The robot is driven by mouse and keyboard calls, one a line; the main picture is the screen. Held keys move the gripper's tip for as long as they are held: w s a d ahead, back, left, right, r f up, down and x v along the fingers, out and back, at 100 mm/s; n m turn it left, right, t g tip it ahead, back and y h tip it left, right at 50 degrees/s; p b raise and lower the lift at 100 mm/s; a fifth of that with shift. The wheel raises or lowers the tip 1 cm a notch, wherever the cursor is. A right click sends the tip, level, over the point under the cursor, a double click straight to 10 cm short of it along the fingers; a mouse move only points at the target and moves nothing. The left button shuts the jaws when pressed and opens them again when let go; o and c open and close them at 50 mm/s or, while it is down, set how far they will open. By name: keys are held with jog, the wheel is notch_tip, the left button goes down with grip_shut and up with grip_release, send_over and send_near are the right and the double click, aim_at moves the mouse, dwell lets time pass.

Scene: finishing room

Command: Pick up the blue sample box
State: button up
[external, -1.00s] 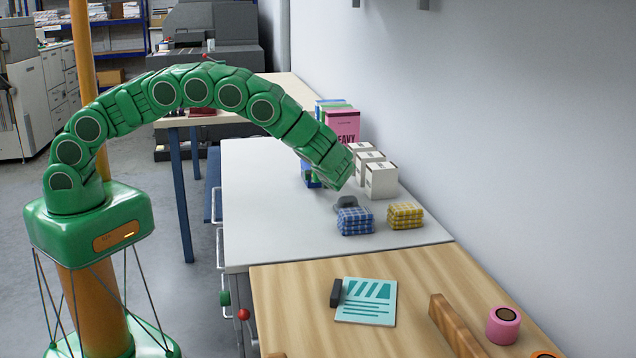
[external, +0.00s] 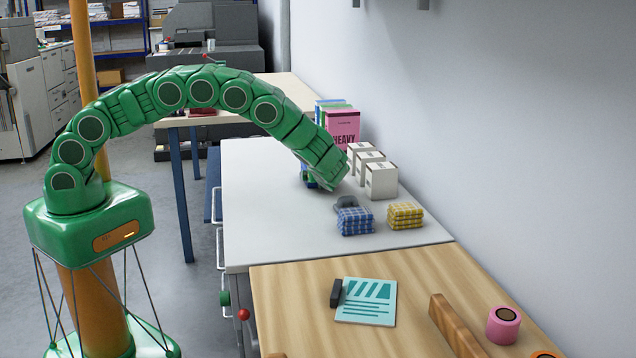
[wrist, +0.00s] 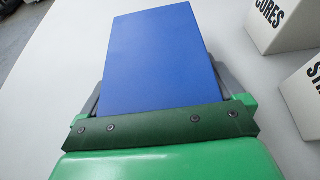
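The blue sample box (wrist: 155,55) fills the upper middle of the wrist view, its plain blue face between my two grey fingers. In the external view only a small blue part of the box (external: 308,177) shows at the left of my gripper, on the white table. My gripper (external: 326,184) is lowered over the box, with one finger on either side of it. The fingers look open; their tips are hidden by the box, and no firm contact can be seen.
Several white boxes (external: 381,181) stand close to the right of my gripper. A blue checked cloth stack (external: 355,222), a yellow one (external: 405,216) and a grey object (external: 345,202) lie nearer the front. A pink box (external: 343,128) stands behind. The table's left side is clear.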

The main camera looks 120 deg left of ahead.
jog(key=shift+c, duration=0.5)
jog(key=shift+r, duration=0.1)
jog(key=shift+r, duration=0.25)
notch_tip(320, 180, up, 3)
jog(key=shift+d+r, duration=0.1)
jog(key=s+d+r, duration=0.8)
jog(key=d+r, duration=0.1)
jog(key=d, duration=0.2)
jog(key=shift+d, duration=0.2)
